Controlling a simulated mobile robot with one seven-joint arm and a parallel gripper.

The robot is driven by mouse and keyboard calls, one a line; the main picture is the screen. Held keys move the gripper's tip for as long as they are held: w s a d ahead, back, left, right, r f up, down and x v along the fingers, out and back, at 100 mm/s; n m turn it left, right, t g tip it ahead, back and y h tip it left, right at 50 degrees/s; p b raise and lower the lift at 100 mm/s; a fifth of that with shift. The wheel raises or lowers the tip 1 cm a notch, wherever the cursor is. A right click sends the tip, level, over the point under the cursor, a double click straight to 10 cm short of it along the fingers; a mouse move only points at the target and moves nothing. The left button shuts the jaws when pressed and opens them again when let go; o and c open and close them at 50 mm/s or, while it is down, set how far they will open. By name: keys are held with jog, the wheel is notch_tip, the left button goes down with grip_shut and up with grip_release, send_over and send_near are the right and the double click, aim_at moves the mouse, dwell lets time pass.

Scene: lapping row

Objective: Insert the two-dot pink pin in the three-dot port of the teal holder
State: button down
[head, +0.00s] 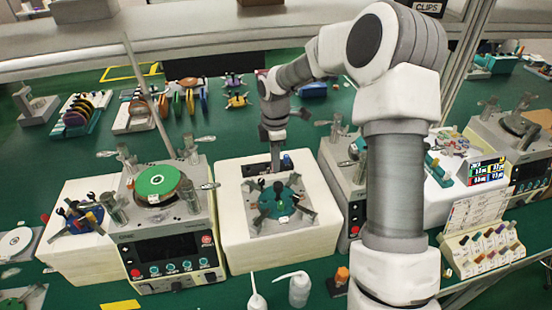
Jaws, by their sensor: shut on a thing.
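A teal holder (268,212) with several dark arms sits in a white foam block (238,232) at the middle. A dark upright piece stands near its centre; its dots and ports are too small to read. My gripper (275,166) points down just behind the holder, at the block's far edge. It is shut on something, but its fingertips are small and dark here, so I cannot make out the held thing. I cannot pick out the pink pin or its dots.
A lapping machine with a green disc (157,180) stands left of the block, another machine right, partly behind my arm. A second holder with coloured pins (80,216) sits far left. White bottles (299,289) stand in front. A rack of coloured pegs (482,246) is at right.

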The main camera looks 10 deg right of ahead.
jog(key=shift+f+b, duration=1.8)
jog(key=shift+f, duration=1.1)
jog(key=shift+p, duration=0.35)
jog(key=shift+f+b, duration=0.3)
jog(key=shift+f, duration=0.15)
jog(key=shift+r+p, duration=0.2)
jog(key=shift+p, duration=0.2)
dwell(1.1)
jog(key=shift+f, duration=0.25)
jog(key=shift+r, duration=0.2)
dwell(0.3)
jog(key=shift+f, duration=0.2)
dwell(1.8)
